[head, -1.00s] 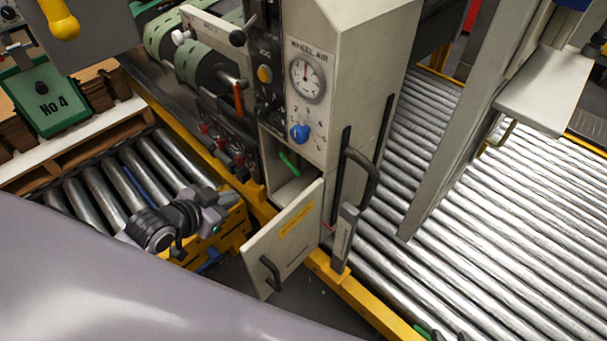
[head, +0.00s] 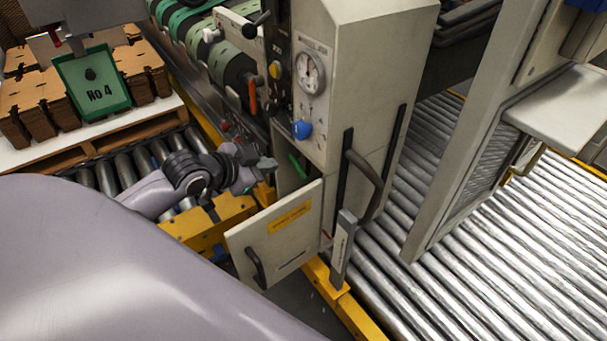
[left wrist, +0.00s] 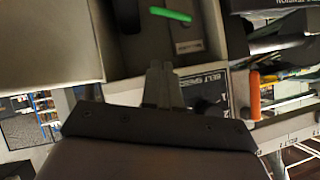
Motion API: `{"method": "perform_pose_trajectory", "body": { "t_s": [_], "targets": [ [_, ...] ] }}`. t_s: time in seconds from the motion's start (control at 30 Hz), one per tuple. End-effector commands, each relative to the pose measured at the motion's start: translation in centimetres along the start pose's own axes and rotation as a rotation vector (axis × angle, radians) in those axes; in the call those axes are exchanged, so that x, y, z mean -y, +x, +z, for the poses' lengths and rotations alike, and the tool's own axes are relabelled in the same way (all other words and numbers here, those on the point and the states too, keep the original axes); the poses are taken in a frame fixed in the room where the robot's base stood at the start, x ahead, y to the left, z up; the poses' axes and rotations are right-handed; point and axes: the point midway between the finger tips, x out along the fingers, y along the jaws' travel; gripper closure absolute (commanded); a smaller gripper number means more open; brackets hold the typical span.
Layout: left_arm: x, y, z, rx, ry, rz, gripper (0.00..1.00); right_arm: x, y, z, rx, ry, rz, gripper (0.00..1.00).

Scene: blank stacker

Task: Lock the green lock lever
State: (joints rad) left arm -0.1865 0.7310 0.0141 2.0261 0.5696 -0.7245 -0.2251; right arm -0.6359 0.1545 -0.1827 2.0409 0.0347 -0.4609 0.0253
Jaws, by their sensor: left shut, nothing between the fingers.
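The green lock lever (head: 297,166) is a thin green bar inside the open lower compartment of the grey cabinet (head: 365,75). It also shows in the left wrist view (left wrist: 170,14), near the top, lying almost level against a dark recess. My left gripper (head: 268,165) is just left of the compartment opening, close to the lever but apart from it. In the left wrist view its fingers (left wrist: 161,72) are shut and empty, pointing up towards the recess below the lever. My right gripper is not in view.
The compartment door (head: 283,232) hangs open in front, with a black handle. An orange lever (head: 252,93) and a blue knob (head: 302,130) sit nearby. A grey upright handle (head: 343,247) and metal rollers (head: 480,255) lie to the right.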

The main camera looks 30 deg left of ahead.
Motion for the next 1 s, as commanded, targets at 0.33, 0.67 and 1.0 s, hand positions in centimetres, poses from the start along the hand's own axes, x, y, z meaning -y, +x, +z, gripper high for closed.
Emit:
{"method": "perform_pose_trajectory", "body": {
  "t_s": [0.33,0.67,1.0],
  "targets": [
    [0.2,0.0,-0.1,-0.001,0.003,-0.001,1.0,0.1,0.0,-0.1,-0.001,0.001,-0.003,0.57],
    [0.2,1.5,0.0,-0.002,-0.001,-0.002,1.0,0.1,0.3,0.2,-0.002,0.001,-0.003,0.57],
    [0.1,6.7,-0.1,-0.003,-0.001,-0.002,1.0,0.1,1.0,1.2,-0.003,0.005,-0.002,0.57]
  ]
}}
